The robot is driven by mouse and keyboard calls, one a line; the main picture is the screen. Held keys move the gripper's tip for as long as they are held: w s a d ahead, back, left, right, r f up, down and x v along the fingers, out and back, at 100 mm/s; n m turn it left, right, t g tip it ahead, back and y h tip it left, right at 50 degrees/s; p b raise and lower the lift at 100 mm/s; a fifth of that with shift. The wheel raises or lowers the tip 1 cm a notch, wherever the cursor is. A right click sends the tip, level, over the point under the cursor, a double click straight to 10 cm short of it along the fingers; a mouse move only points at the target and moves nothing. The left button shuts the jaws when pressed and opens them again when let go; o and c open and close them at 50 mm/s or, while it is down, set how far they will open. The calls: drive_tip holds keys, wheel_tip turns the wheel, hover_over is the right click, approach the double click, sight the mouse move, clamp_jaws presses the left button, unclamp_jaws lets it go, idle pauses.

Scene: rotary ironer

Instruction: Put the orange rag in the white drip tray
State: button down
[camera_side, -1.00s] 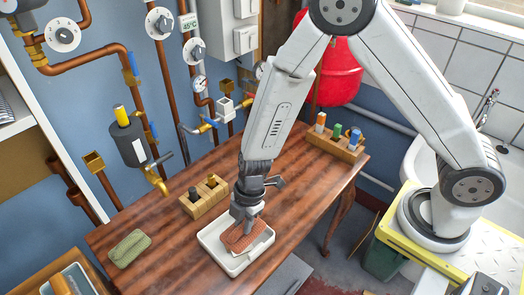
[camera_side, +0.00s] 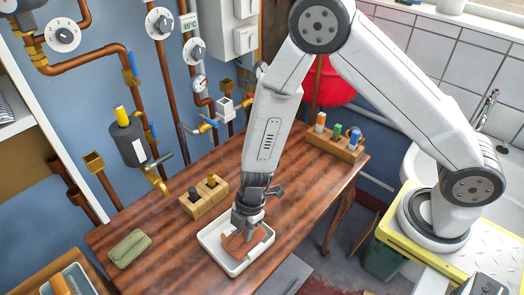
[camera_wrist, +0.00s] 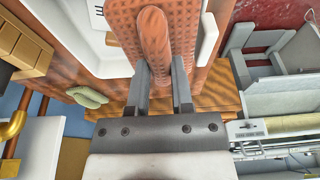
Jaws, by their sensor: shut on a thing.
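The orange rag (camera_side: 240,243) is inside the rim of the white drip tray (camera_side: 208,241) on the wooden table. My gripper (camera_side: 243,232) is low over the tray and shut on the rag. In the wrist view the rag (camera_wrist: 122,30) shows a raised fold between the two fingers of my gripper (camera_wrist: 162,78). The white tray wall (camera_wrist: 208,40) shows beside it in that view. The rag's underside is hidden, so I cannot tell how fully it rests on the tray floor.
A green folded cloth (camera_side: 129,248) lies to the left on the table (camera_side: 175,240). A wooden block with two plugs (camera_side: 204,196) stands behind the tray. Another block with coloured bottles (camera_side: 336,142) stands at the back right. Pipes and valves line the blue wall.

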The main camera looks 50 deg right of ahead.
drive_tip(key=shift+f, duration=0.6)
drive_tip(key=c, duration=0.5)
unclamp_jaws()
drive_tip(key=shift+r, duration=0.2)
drive_tip(key=shift+v, duration=0.85)
drive_tip(key=v, duration=1.1)
drive_tip(key=shift+r, duration=0.1)
